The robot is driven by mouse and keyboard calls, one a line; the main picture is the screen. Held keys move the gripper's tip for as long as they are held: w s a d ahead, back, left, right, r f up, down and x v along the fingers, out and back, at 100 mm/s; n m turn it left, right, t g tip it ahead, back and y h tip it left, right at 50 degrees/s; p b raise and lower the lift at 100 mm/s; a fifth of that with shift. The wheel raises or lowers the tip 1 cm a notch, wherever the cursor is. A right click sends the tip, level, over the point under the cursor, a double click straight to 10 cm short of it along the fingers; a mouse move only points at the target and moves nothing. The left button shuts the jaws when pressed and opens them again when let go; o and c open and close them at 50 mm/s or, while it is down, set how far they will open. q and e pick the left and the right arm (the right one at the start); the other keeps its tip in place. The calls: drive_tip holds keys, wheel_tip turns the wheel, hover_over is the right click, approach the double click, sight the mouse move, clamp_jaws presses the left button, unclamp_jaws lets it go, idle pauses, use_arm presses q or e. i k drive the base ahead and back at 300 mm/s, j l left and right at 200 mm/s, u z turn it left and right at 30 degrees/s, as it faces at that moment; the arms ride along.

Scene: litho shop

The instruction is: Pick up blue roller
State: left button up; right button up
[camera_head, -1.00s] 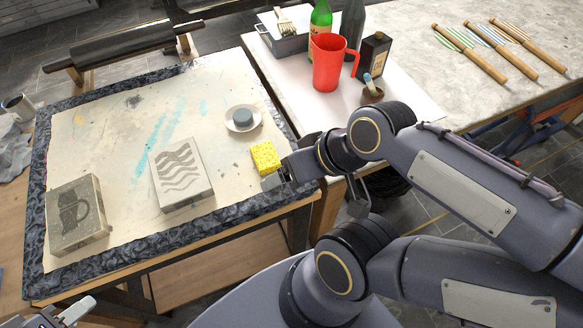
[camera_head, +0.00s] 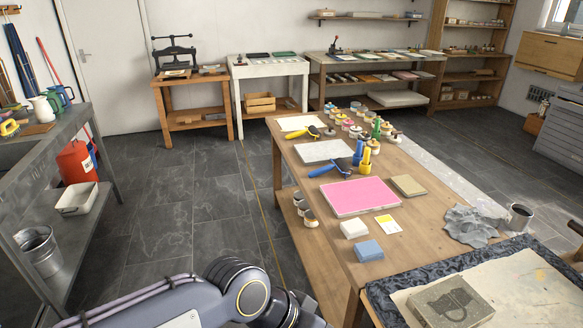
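The blue roller (camera_head: 328,169) lies on the wooden worktable (camera_head: 408,210), between a grey slab and a pink inked slab. Its handle points left. A roller with a yellow handle (camera_head: 300,133) lies farther back on the same table. My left arm comes in from the bottom left. Its wrist end (camera_head: 296,307) is at the bottom edge, in front of the table's near left corner and well short of the blue roller. Its fingers cannot be made out. My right gripper is not in view.
The pink slab (camera_head: 354,196) lies just in front of the blue roller. Blue and yellow upright items (camera_head: 366,158) stand to its right, with several ink jars behind. White (camera_head: 354,229) and blue (camera_head: 369,251) blocks sit near the front edge. Floor (camera_head: 215,195) is clear left of the table.

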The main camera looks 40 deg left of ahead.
sight(329, 168)
drive_tip(key=u, duration=1.2)
